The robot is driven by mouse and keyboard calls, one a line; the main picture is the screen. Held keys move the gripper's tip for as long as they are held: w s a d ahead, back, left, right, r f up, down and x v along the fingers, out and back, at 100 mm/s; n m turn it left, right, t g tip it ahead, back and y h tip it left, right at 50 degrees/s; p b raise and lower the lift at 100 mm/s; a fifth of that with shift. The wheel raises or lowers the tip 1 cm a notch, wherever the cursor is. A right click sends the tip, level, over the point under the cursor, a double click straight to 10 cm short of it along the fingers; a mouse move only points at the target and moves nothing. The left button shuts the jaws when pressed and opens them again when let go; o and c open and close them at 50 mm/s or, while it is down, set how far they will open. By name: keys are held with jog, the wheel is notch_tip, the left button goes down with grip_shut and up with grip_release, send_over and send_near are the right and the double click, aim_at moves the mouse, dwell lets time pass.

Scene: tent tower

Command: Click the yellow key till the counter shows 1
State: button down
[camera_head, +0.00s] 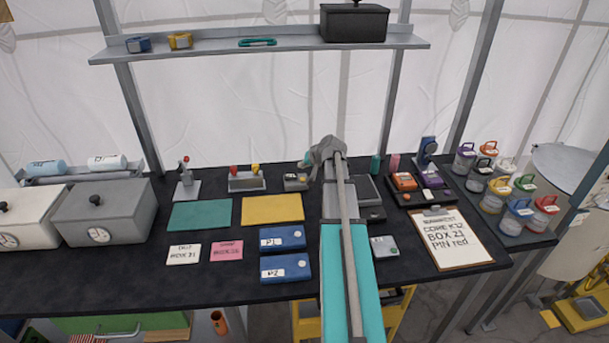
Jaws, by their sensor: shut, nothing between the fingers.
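A grey block (246,184) with a red knob and a yellow knob (255,169) on top stands at the back of the dark table. To its right is a small dark grey box (295,183) with a small yellowish spot on it. I cannot tell which of these is the yellow key, and no counter digits are readable. My gripper (308,160) is shut and empty at the far end of my arm, just right of and above the small box. My arm hides part of the table behind it.
A grey lever stand (187,186) is left of the knob block. Green (199,215) and yellow (272,209) mats lie in front. Blue boxes P1 (282,238) and P2 (285,268) are nearer. A clipboard (451,240) lies right. A shelf (240,50) hangs above.

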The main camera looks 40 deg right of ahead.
jog(key=shift+r+p, duration=0.6)
jog(key=shift+r, duration=0.3)
